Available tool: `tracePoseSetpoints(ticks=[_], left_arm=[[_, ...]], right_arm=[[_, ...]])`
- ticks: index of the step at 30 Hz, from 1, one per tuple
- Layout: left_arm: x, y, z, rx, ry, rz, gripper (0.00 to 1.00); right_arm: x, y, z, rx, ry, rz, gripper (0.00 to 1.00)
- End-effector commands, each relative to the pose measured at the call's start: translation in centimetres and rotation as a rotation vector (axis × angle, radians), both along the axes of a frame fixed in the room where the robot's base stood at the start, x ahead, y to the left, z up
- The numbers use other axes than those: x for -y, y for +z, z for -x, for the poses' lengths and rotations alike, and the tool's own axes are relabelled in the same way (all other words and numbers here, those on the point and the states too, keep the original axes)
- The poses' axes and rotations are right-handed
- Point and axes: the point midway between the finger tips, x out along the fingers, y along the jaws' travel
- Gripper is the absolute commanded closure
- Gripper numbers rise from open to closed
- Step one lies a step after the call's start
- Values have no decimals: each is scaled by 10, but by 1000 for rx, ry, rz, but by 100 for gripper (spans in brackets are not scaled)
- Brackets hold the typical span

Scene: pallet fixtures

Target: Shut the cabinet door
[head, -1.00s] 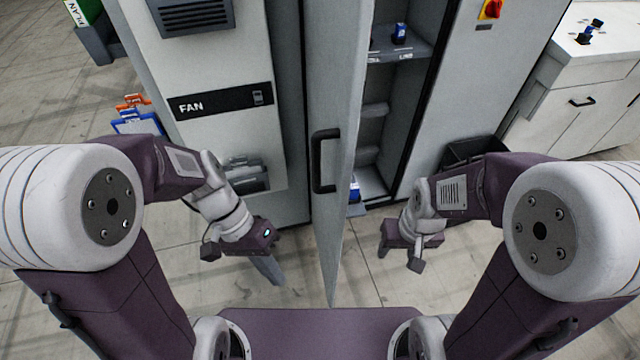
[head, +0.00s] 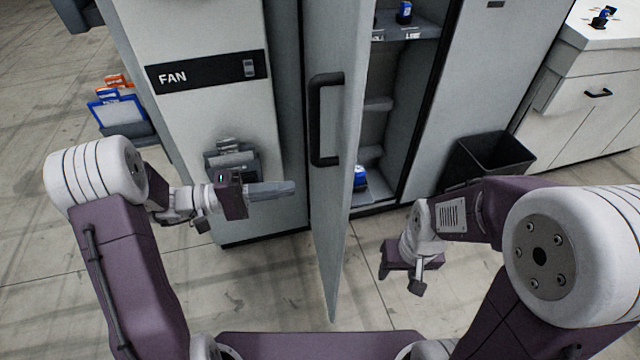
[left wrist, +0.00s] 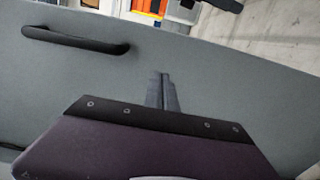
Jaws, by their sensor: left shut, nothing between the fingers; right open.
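The cabinet door (head: 338,230) stands open, swung out towards me, nearly edge-on in the head view. Its black handle (head: 318,120) is on the left face. To the right of the door, the open cabinet (head: 395,125) shows its shelves. My left gripper (head: 292,188) is shut and empty, left of the door, with its fingers pointing right at the door's outer face. In the left wrist view the door (left wrist: 215,85) fills most of the picture, with the shut fingers (left wrist: 162,78) in front of it; contact cannot be told. My right gripper (head: 402,280) is right of the door, low, and holds nothing.
A grey unit labelled FAN (head: 208,72) stands left of the door. A black bin (head: 490,158) stands right of the cabinet, before a white counter (head: 580,95). Blue items sit on the cabinet shelves. A rack with a blue clipboard (head: 118,112) is at far left.

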Motion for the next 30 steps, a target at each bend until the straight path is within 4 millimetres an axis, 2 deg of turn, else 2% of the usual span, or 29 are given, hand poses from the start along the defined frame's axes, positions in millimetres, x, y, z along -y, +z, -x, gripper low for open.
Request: tracePoseSetpoints(ticks=[1,6,12,17,30], left_arm=[[12,0,-1,0,-6,0,100],[48,0,-7,0,-6,0,100],[75,0,-12,1,-3,-1,100],[83,0,-14,1,-1,0,100],[85,-1,-17,1,2,-1,100]], right_arm=[[0,0,0,0,0,0,48],[0,0,0,0,0,0,48],[0,1,0,0,0,0,48],[0,1,0,0,0,0,48],[0,0,0,0,0,0,48]])
